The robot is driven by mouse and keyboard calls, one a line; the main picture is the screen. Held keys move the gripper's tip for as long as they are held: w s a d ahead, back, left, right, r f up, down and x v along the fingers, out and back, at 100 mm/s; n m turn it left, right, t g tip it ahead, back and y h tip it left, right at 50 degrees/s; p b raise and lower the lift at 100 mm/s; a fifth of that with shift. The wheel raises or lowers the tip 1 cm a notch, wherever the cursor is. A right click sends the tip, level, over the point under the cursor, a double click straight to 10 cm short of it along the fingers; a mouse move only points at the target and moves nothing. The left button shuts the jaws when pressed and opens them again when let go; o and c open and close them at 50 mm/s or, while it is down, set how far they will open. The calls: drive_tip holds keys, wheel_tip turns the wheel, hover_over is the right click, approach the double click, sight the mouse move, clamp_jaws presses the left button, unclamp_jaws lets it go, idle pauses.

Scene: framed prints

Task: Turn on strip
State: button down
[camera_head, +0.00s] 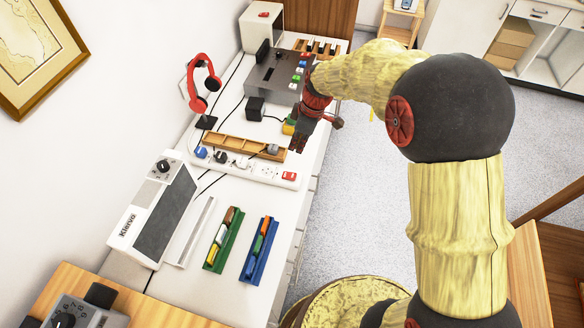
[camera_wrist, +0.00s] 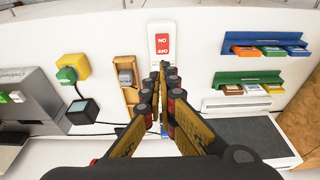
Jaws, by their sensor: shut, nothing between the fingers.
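The white power strip (camera_head: 245,170) lies on the white counter, with plugs at its left part and a red rocker switch (camera_head: 289,176) at its right end. In the wrist view the red switch (camera_wrist: 162,45) carries ON and OFF labels that appear upside down. My gripper (camera_head: 297,146) is shut and empty, above the counter near the switch end of the strip. In the wrist view the shut fingertips (camera_wrist: 165,68) lie just below the switch in the picture and hide part of the strip. I cannot tell whether they touch it or which way the rocker is tilted.
A wooden tray (camera_head: 222,142) lies behind the strip. Red headphones (camera_head: 203,82) on a stand and a grey device (camera_head: 272,75) are further back. A green rack (camera_head: 222,243), a blue rack (camera_head: 259,251) and a white Klevo device (camera_head: 152,215) stand nearer.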

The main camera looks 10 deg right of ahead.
drive_tip(key=shift+f, duration=0.1)
drive_tip(key=b, duration=0.3)
approach(292, 174)
drive_tip(key=x, duration=0.2)
drive_tip(key=a+x, duration=0.1)
drive_tip(key=x, duration=0.2)
drive_tip(key=shift+w+f, duration=0.1)
drive_tip(key=shift+f, duration=0.5)
drive_tip(key=shift+d+f+b, duration=0.45)
drive_tip(key=shift+f+b, duration=0.2)
drive_tip(key=shift+b, duration=0.45)
drive_tip(key=shift+r, duration=0.15)
drive_tip(key=shift+a, duration=0.1)
